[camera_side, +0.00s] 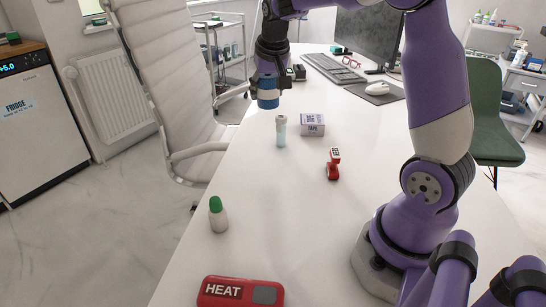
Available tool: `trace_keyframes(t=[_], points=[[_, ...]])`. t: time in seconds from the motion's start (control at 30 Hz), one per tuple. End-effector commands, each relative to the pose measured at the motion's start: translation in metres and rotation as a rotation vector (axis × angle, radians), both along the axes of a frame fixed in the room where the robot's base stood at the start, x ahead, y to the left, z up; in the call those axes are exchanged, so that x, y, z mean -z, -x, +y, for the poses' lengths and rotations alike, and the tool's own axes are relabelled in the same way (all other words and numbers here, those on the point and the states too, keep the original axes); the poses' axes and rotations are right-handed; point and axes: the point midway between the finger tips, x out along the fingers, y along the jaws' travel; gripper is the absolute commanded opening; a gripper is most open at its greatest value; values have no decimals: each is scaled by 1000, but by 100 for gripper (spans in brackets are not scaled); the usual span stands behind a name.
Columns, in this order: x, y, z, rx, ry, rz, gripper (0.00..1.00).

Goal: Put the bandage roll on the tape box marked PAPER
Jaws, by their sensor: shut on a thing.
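My gripper (268,78) points down over the far part of the desk and is shut on a blue roll, the bandage roll (268,98). The roll hangs above the desk, apart from the things below it. A whitish-lilac tape box (313,125) stands on the desk, lower and to the right of the roll in the picture. It has dark lettering with TAPE on it, but I cannot surely read its upper word. A small dark box (299,72) stands farther back, just right of my gripper; its marking cannot be read.
A clear bottle (281,131) stands just left of the tape box. A red stamp-like thing (333,164), a green-capped bottle (218,215) and a red HEAT pack (240,292) are nearer. A keyboard (332,68), glasses, mouse (377,88) and monitor are at the back.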

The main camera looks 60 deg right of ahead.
Motion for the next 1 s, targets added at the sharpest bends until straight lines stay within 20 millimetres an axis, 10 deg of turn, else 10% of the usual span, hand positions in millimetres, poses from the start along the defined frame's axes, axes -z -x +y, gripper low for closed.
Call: trace_keyframes(t=[0.27, 0.63, 1.0], points=[[-5, 12, -70, 257, -10, -10, 29], [46, 36, -153, 269, -12, -11, 29], [80, 43, -179, 260, -13, -10, 29]])
